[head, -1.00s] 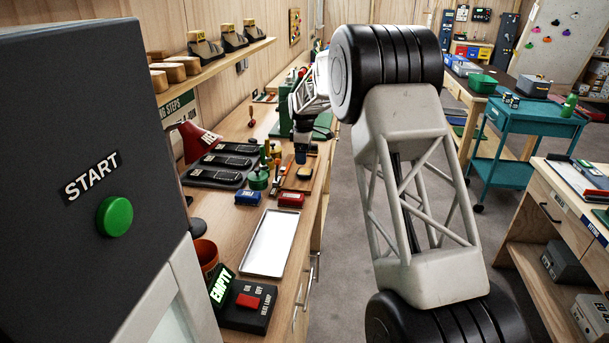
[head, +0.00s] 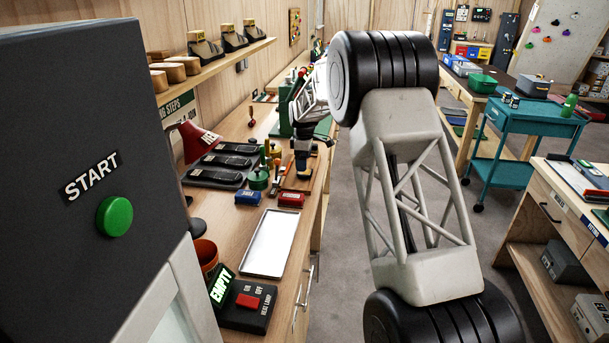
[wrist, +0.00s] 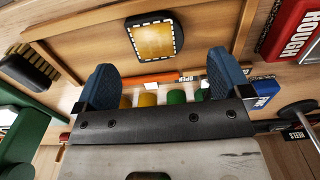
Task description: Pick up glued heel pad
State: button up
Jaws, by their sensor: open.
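The glued heel pad (wrist: 153,40) shows in the wrist view as a dark pad with an amber face and a white dashed border. It lies on a wooden tray (wrist: 205,30) with raised edges. My gripper (wrist: 160,64) has its two blue fingers apart, with nothing between them. The pad appears just past the fingertips, roughly centred between them. In the head view my gripper (head: 303,172) is low over the bench and hides most of the pad's spot.
A red block (wrist: 292,30) marked ROUGH is right of the tray, and a brush (wrist: 30,66) is at left. In the head view, a blue block (head: 248,198), a red block (head: 291,200) and a metal tray (head: 268,243) are nearer on the bench. Black soles (head: 226,162) lie at left.

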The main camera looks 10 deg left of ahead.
jog(key=shift+w+d+f, duration=0.15)
jog(key=shift+f, duration=2.3)
jog(key=c, duration=1)
jog(key=shift+r, duration=0.1)
jog(key=shift+r, duration=0.75)
jog(key=shift+s+d+r, duration=0.1)
jog(key=shift+s+r, duration=0.1)
jog(key=shift+r, duration=0.3)
jog(key=shift+s+r, duration=0.15)
jog(key=shift+r, duration=0.3)
jog(key=s+d, duration=0.1)
jog(key=s, duration=0.3)
jog(key=s+d+r, duration=0.1)
jog(key=s+d, duration=0.1)
jog(key=s, duration=0.3)
jog(key=s+d, duration=0.2)
jog(key=s, duration=0.3)
jog(key=shift+s+d+r, duration=0.15)
jog(key=shift+r, duration=0.05)
